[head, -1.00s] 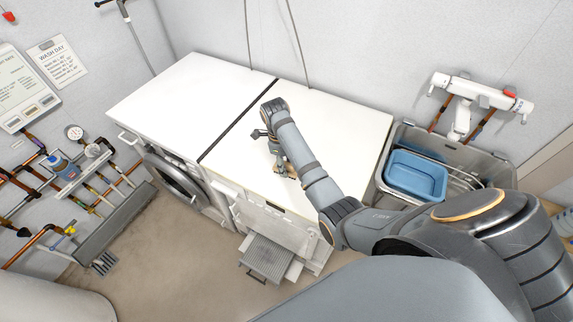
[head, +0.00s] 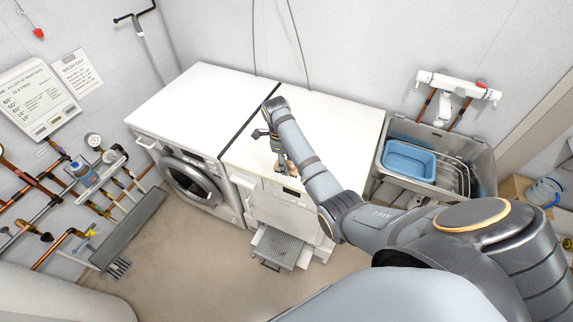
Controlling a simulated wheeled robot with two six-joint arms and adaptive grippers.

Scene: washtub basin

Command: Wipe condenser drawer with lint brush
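The condenser drawer (head: 276,247) appears as a grey ribbed unit sticking out low at the front of the right-hand white machine (head: 340,116). My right gripper (head: 286,166) points down over the front part of that machine's top, above and behind the drawer and apart from it. A small brownish piece shows at its fingertips, but it is too small to tell whether it is the lint brush or whether the fingers are shut on it. I cannot make out the lint brush for sure elsewhere. My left gripper is not in view.
A washing machine with a round door (head: 190,180) stands to the left. A sink (head: 455,150) with a blue basin (head: 408,161) is at the right. The floor (head: 195,260) before the machines is clear.

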